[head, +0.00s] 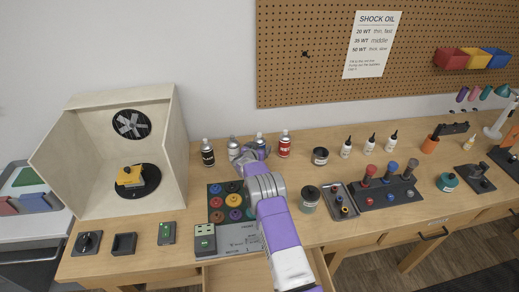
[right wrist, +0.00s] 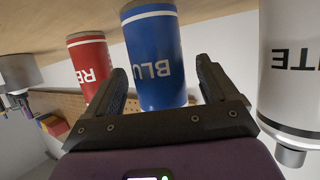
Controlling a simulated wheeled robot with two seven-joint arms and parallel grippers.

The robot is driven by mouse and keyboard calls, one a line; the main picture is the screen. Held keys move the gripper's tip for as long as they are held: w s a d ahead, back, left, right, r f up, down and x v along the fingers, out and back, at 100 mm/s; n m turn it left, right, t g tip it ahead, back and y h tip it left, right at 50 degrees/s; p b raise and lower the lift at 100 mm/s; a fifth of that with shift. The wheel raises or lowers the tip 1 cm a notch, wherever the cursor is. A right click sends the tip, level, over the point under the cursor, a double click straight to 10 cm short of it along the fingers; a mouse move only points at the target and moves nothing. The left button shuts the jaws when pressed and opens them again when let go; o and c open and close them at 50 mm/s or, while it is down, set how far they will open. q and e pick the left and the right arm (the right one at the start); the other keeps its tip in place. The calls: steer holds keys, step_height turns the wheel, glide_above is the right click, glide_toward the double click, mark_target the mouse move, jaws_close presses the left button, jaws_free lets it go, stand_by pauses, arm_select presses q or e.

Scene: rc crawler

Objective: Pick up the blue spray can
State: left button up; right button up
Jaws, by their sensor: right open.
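The blue spray can (right wrist: 154,60) appears upside down in the right wrist view, its label partly readable. It stands between the two dark fingers of my right gripper (right wrist: 163,88), with a gap visible at the right finger. In the head view the blue can (head: 260,137) shows only its top behind my right gripper (head: 252,153), which hides the rest. The right gripper is open. My left gripper is not in view.
A red can (head: 284,144) stands right of the blue one; a white can (head: 233,149) and a black can (head: 207,153) stand left. A tray of colored round parts (head: 215,188) lies in front. A wooden spray booth (head: 175,130) is at left, a pegboard (head: 300,80) behind.

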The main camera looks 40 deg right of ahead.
steer(key=shift+w+d+f, duration=0.25)
steer(key=shift+w+d, duration=0.05)
steer(key=shift+d, duration=0.2)
steer(key=shift+c, duration=0.2)
steer(key=c, duration=1.1)
